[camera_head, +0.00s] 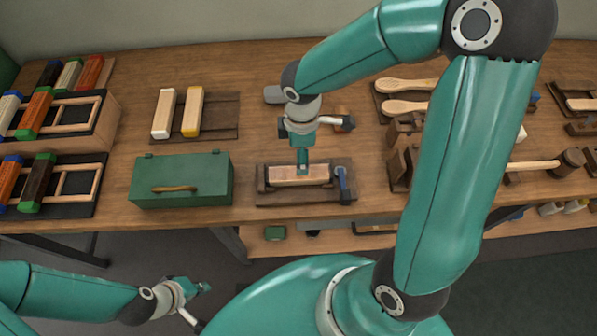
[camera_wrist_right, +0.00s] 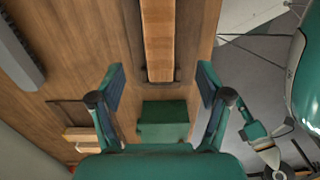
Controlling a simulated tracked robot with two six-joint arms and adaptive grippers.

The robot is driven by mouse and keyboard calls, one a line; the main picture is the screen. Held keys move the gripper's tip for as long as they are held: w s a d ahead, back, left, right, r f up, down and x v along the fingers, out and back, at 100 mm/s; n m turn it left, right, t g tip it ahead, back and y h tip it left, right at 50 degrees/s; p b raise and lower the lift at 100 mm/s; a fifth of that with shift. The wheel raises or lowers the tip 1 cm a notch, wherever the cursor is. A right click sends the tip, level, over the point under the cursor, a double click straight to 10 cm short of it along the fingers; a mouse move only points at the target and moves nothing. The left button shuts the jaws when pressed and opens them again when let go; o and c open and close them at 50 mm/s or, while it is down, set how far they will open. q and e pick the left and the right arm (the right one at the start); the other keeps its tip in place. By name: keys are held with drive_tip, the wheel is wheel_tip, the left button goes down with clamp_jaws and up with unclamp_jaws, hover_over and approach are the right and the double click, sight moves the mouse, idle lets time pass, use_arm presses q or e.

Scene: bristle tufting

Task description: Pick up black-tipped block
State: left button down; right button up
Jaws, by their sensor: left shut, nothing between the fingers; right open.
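A pale wooden block (camera_head: 298,174) lies in a dark holder (camera_head: 262,199) at the middle of the bench; a long wooden block (camera_wrist_right: 158,40) shows beyond the fingers in the right wrist view. No black tip can be made out on it. My right gripper (camera_wrist_right: 160,71) is open, with its fingers apart and nothing between them; in the head view it points down over the block, hiding part of it. I cannot tell whether it touches. My left gripper (camera_head: 200,288) is shut and empty, low in front of the bench, away from the blocks.
A green box (camera_head: 182,182) stands left of the holder. Behind it, a white-ended block (camera_head: 163,114) and a yellow-ended block (camera_head: 193,112) lie on a dark tray. Racks with coloured blocks (camera_head: 35,115) fill the far left. Brushes (camera_head: 405,107) and a mallet (camera_head: 571,161) lie right.

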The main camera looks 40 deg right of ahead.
wheel_tip(320, 180, down, 5)
drive_tip(key=shift+r, duration=0.2)
drive_tip(key=shift+w+a+f, duration=0.1)
drive_tip(key=shift+f, duration=1.25)
drive_tip(key=shift+w+a+f, duration=0.1)
drive_tip(key=shift+f, duration=1.2)
drive_tip(key=shift+c, duration=0.2)
drive_tip(key=c, duration=1.3)
